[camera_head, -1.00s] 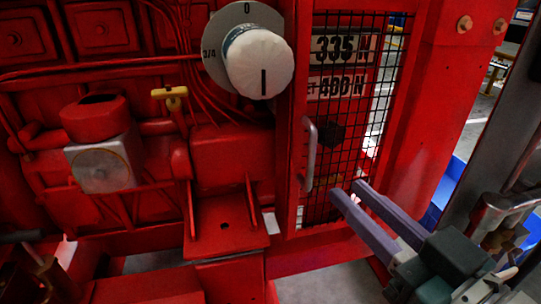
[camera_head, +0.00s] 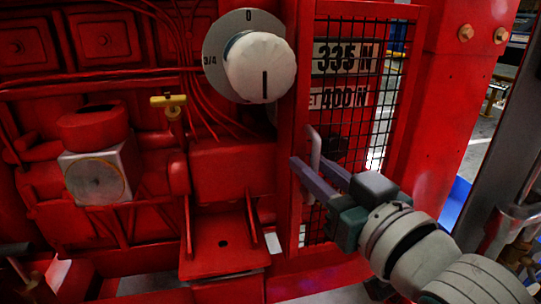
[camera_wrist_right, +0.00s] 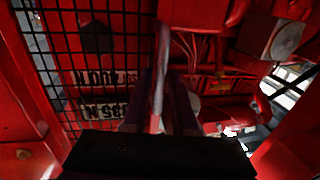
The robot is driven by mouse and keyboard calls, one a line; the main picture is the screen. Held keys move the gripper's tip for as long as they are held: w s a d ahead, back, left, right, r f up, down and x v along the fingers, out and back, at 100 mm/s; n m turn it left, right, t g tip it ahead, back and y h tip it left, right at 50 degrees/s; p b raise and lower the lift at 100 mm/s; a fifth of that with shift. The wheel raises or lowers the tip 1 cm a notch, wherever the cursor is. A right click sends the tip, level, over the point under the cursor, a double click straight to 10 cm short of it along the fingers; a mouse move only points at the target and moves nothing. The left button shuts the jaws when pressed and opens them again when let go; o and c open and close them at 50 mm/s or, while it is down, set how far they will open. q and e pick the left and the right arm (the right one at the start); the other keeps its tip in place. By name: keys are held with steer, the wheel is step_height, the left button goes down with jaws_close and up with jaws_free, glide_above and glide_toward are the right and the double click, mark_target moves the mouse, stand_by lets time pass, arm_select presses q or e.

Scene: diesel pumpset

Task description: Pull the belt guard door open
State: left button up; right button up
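The belt guard door (camera_head: 411,85) is a red frame with black wire mesh, right of centre in the head view. It looks closed. Its upright grey handle (camera_head: 315,148) is on the door's left side. My right gripper (camera_head: 303,146) reaches in from the lower right, with its purple-grey fingers at the handle. In the right wrist view the handle (camera_wrist_right: 160,70) runs between the two dark fingers (camera_wrist_right: 158,98), which look apart on either side of it. Whether they touch it is too dark to tell. My left gripper is not in view.
Left of the door are a white dial knob (camera_head: 260,67), a yellow tap handle (camera_head: 168,101) and red engine parts with thin pipes. Labels (camera_head: 345,57) show behind the mesh. A thick red post (camera_head: 450,110) stands right of the door.

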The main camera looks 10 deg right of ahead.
jaws_close()
stand_by(1.3)
